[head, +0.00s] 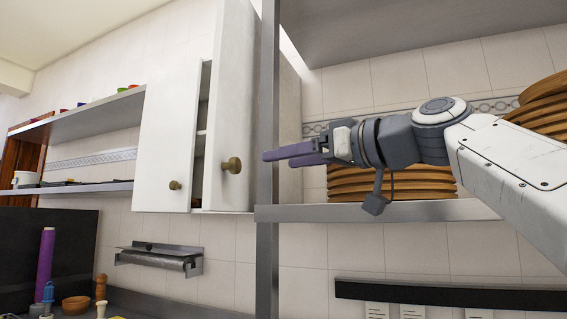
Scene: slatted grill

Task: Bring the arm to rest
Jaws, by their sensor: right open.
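My right arm (510,170) comes in from the right edge and reaches left across the view. Its right gripper (285,153) has purple fingers pointing left, in front of the steel shelf post. The fingers are seen nearly edge-on; a small gap shows between them and they hold nothing that I can see. The fingertips are beside the white cabinet door (232,105), which stands ajar; they look apart from its round knob (232,165), though the depth is hard to judge. My left gripper is not in view.
A steel shelf (460,210) with a stack of brown round boards (405,188) lies behind my arm. Its upright post (268,230) is close to the fingers. A second cabinet door (170,120) is at left. Below are a roll holder (160,258) and a counter with a purple roll (45,262).

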